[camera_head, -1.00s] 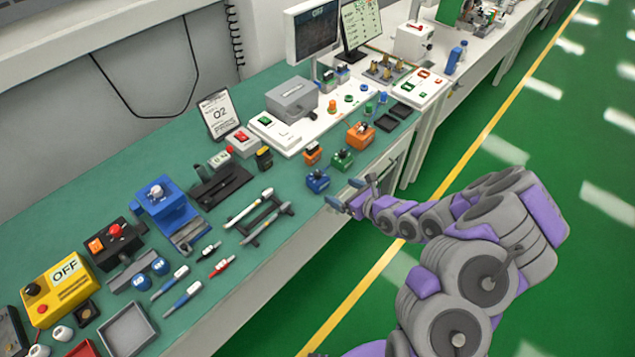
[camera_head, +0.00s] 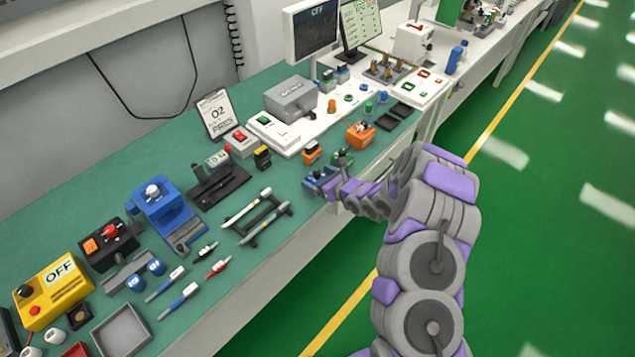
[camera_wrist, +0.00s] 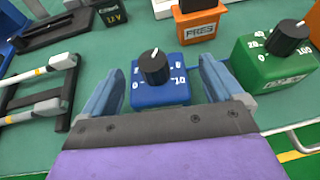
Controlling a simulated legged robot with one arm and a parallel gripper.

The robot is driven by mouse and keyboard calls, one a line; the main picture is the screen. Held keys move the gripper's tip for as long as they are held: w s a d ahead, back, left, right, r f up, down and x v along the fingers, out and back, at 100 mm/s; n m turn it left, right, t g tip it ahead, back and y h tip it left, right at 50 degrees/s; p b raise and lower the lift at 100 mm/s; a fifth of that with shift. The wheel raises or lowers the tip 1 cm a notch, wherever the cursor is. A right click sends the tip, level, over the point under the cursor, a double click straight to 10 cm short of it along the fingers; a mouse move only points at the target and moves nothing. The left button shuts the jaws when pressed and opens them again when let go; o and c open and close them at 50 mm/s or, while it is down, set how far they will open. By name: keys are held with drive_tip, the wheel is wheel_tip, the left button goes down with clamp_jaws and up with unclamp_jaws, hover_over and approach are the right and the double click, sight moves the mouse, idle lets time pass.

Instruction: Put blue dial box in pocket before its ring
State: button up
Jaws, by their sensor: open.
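The blue dial box (camera_wrist: 160,94), with a black knob and white scale marks, sits upright on the green bench top. It also shows near the bench's front edge in the head view (camera_head: 314,187), partly covered by my gripper. My gripper (camera_wrist: 160,78) is open, with one finger on each side of the blue box; I cannot tell whether they touch it. It also shows in the head view (camera_head: 326,181). Dark square pockets (camera_head: 387,122) lie near the front edge farther right. Small green (camera_head: 368,107) and blue (camera_head: 383,97) round pieces stand behind them; I cannot tell which are rings.
A green dial box (camera_wrist: 275,55) stands close on the right of my gripper. An orange box (camera_wrist: 200,22) stands behind the blue one. A black rack with pens (camera_wrist: 45,90) lies to the left. A larger orange box (camera_head: 360,135) stands between here and the pockets.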

drive_tip(key=shift+w+a+f, duration=0.15)
drive_tip(key=shift+w+a, duration=0.1)
drive_tip(key=shift+a, duration=0.25)
drive_tip(key=shift+d, duration=0.1)
drive_tip(key=c, duration=1.6)
drive_tip(key=shift+r, duration=0.2)
